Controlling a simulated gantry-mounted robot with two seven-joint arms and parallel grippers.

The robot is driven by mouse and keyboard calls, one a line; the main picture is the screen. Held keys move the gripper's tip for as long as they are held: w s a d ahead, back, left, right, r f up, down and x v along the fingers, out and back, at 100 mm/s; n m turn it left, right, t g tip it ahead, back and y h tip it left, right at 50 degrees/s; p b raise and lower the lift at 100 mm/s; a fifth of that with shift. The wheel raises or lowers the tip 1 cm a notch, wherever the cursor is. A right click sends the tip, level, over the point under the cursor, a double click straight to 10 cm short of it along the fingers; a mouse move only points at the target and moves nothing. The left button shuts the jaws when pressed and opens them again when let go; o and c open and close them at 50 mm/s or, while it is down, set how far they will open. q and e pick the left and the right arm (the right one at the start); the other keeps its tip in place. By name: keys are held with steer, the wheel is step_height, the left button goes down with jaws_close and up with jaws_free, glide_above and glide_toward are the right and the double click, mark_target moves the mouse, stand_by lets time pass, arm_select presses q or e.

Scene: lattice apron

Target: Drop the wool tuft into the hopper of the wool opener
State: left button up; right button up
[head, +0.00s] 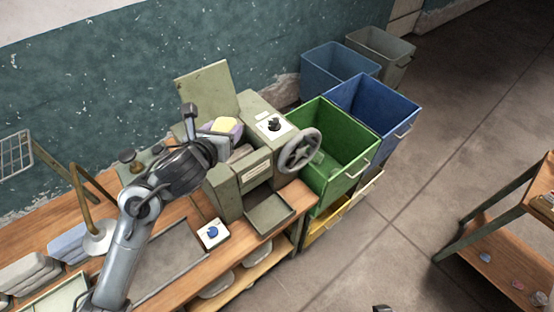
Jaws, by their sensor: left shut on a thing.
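The wool opener (262,172) is a grey-green machine on the bench with a raised lid plate (207,92) at its back and a handwheel (300,149) on its right side. My left gripper (222,138) is over the machine's top opening, where the hopper seems to be. It is shut on a soft-looking yellow and lavender piece, which I take for the wool tuft (224,126). The gripper hides part of the tuft and of the opening, so I cannot tell how high the tuft is above it.
A tray (270,212) lies before the machine, beside a white plate with a blue knob (213,233). A green bin (337,150) and a blue bin (375,110) stand right of it. A brass lamp (82,195) stands at left. The floor at right is clear up to a wooden shelf (500,262).

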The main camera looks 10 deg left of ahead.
arm_select(q)
steer(key=w+a+f+b, duration=0.2)
steer(key=w+f+b, duration=0.3)
steer(key=w+f, duration=0.6)
steer(key=shift+a+f+y+b, duration=0.3)
steer(key=shift+f+b, duration=0.1)
steer(key=shift+f, duration=0.15)
arm_select(e)
steer(key=shift+d+f, duration=0.2)
steer(key=shift+f, duration=2.75)
arm_select(q)
steer(key=o, duration=1.1)
steer(key=shift+s, duration=0.15)
steer(key=v, duration=1)
steer(key=shift+s, duration=0.35)
arm_select(e)
steer(key=shift+r, duration=0.15)
arm_select(q)
steer(key=shift+r, duration=0.15)
